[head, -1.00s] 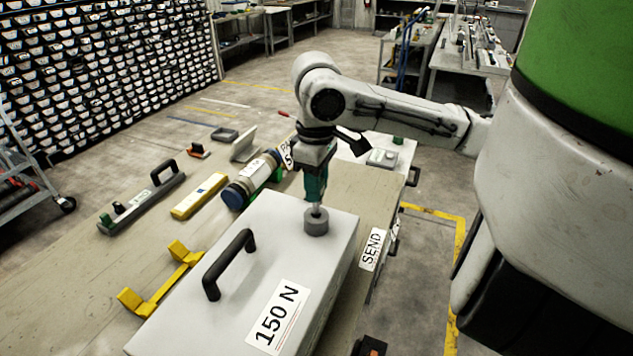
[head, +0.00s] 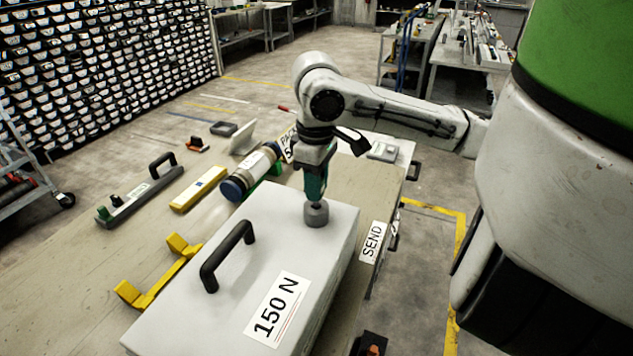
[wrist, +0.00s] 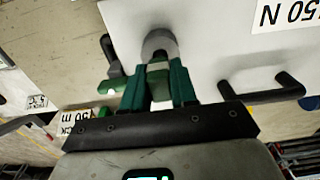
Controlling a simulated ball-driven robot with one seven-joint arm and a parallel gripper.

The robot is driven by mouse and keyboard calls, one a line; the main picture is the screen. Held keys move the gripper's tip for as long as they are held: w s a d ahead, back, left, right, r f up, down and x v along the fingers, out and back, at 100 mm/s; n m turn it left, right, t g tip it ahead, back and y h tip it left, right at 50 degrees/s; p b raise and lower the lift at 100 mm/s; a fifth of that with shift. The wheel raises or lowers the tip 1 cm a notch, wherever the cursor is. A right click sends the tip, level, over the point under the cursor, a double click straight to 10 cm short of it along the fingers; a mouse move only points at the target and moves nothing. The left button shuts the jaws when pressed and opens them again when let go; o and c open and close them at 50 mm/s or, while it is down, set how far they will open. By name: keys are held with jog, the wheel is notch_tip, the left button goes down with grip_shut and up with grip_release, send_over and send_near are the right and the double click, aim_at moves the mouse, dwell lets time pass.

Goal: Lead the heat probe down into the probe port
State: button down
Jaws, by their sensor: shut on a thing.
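The probe port is a grey round collar (head: 316,215) standing on top of the white case (head: 345,225) marked "150 N". My gripper (head: 315,197) points down with its green fingers right above the collar. In the wrist view my gripper (wrist: 158,85) is shut on the heat probe (wrist: 157,67), of which only a small pale part shows between the fingers. The grey collar (wrist: 159,40) lies straight ahead of the fingertips there. The probe's lower end is hidden by the collar and fingers, so its depth cannot be told.
A black handle (head: 228,255) rises from the case beside the port. A yellow bracket (head: 160,275), a yellow bar (head: 199,189), a core tube (head: 250,174) and a black-handled grey tool (head: 140,196) lie on the bench to the left. A "SEND" label (head: 372,242) is at the right.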

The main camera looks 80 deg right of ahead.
jog(key=c, duration=0.8)
grip_release()
notch_tip(320, 180, up, 11)
jog(key=shift+f, duration=0.1)
dwell(0.5)
